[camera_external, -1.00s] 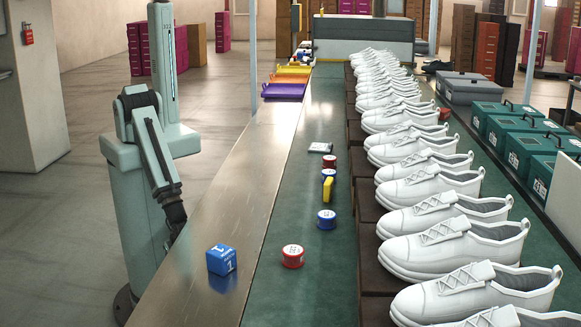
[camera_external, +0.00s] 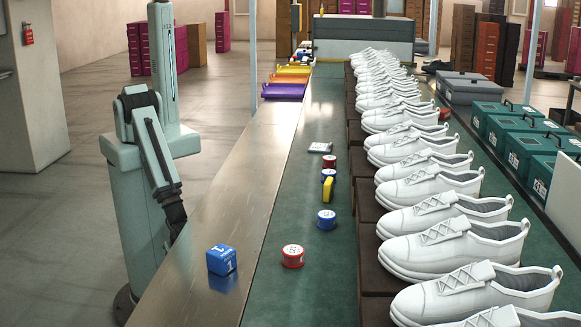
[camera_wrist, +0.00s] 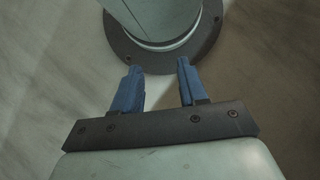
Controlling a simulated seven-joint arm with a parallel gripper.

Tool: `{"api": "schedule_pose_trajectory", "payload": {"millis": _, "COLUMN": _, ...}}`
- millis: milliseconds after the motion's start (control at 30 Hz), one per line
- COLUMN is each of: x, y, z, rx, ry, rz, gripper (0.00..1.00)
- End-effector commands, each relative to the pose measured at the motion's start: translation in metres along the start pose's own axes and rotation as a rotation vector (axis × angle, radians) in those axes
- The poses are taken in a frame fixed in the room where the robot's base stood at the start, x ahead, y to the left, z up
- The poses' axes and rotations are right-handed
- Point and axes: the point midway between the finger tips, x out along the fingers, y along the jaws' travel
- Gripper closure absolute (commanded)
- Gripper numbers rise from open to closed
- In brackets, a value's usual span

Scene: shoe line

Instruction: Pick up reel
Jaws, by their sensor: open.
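Several round reels lie on the green belt in the external view. A red reel (camera_external: 292,257) is nearest, a blue reel (camera_external: 326,220) is farther back, and another blue reel (camera_external: 328,174) and a red reel (camera_external: 329,162) are farther still. My gripper (camera_wrist: 158,85) shows in the wrist view with two blue fingers apart and nothing between them. It points down at the floor and my own base. In the external view my gripper is hidden behind the metal edge of the line, left of the belt and away from the reels.
A blue cube (camera_external: 221,260) sits on the metal ledge (camera_external: 243,190). A yellow block (camera_external: 328,189) stands on the belt between the reels, with a flat grey item (camera_external: 320,147) behind. White shoes (camera_external: 440,243) line the right side. Colored trays (camera_external: 285,91) lie at the far left.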

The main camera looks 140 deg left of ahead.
Motion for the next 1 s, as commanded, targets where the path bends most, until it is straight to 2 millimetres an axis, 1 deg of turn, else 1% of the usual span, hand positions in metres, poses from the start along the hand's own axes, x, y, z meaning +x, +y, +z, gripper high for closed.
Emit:
{"api": "schedule_pose_trajectory", "payload": {"millis": 333, "x": 0.0000, "y": 0.0000, "z": 0.0000, "rx": 0.000, "ry": 0.000, "rz": 0.000, "gripper": 0.57}}
{"api": "schedule_pose_trajectory", "payload": {"millis": 833, "x": 0.0000, "y": 0.0000, "z": 0.0000, "rx": 0.000, "ry": 0.000, "rz": 0.000, "gripper": 0.10}}
{"api": "schedule_pose_trajectory", "payload": {"millis": 1000, "x": 0.0000, "y": 0.0000, "z": 0.0000, "rx": 0.000, "ry": 0.000, "rz": 0.000, "gripper": 0.10}}
